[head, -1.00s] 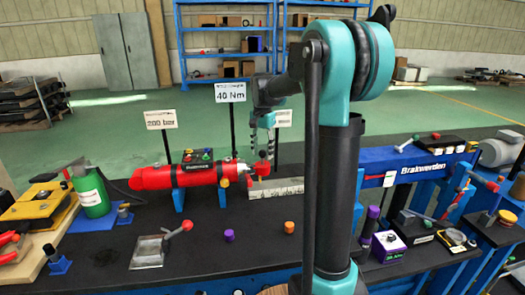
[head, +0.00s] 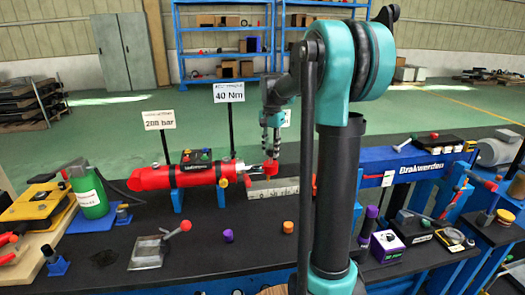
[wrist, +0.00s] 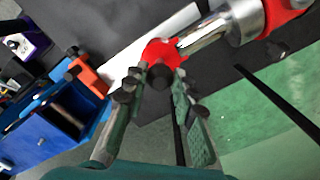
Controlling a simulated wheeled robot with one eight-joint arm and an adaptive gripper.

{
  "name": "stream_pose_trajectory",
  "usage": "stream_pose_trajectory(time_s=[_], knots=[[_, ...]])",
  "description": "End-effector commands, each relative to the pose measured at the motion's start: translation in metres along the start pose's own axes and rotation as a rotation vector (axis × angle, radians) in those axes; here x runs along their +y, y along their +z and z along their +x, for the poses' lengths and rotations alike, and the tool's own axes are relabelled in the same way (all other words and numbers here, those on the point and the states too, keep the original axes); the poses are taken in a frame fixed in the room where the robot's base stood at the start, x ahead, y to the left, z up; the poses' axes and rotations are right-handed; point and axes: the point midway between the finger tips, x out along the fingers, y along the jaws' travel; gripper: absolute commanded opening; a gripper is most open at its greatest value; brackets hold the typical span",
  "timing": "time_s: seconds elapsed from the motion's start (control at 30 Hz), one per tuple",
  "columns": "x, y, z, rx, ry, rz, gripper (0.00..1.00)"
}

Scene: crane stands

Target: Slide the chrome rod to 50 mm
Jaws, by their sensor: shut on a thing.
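The red cylinder (head: 190,176) lies on blue supports on the bench. The chrome rod (head: 254,168) comes out of its right end. In the wrist view the bare rod (wrist: 205,38) runs from the silver collar to a red end piece (wrist: 163,50). My gripper (head: 271,148) points down over the red end piece and is shut on it. In the wrist view my gripper's fingers (wrist: 158,78) lie on both sides of it. A pale scale (head: 272,191) lies below the rod; its marks are too small to read.
Signs reading 200 bar (head: 158,119) and 40 Nm (head: 229,92) stand behind the cylinder. A purple cap (head: 228,236) and an orange cap (head: 288,227) stand in front. The blue Brainwerden unit (head: 400,170) is to the right. My arm hides part of the bench.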

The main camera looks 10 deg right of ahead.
Motion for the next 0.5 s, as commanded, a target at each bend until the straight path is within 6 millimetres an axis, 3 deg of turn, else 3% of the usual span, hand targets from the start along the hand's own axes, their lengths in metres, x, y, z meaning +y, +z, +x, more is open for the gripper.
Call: stream_pose_trajectory(time_s=[0.1,0.33,0.37,0.5], knots=[[0.0092,-0.0094,-0.0003,0.004,0.001,0.004,0.00],[0.0085,-0.0088,-0.0004,0.004,0.001,0.001,0.00],[0.0084,-0.0088,-0.0004,0.004,0.001,0.001,0.29],[0.0082,-0.0084,-0.0003,0.003,0.001,0.001,0.46]])
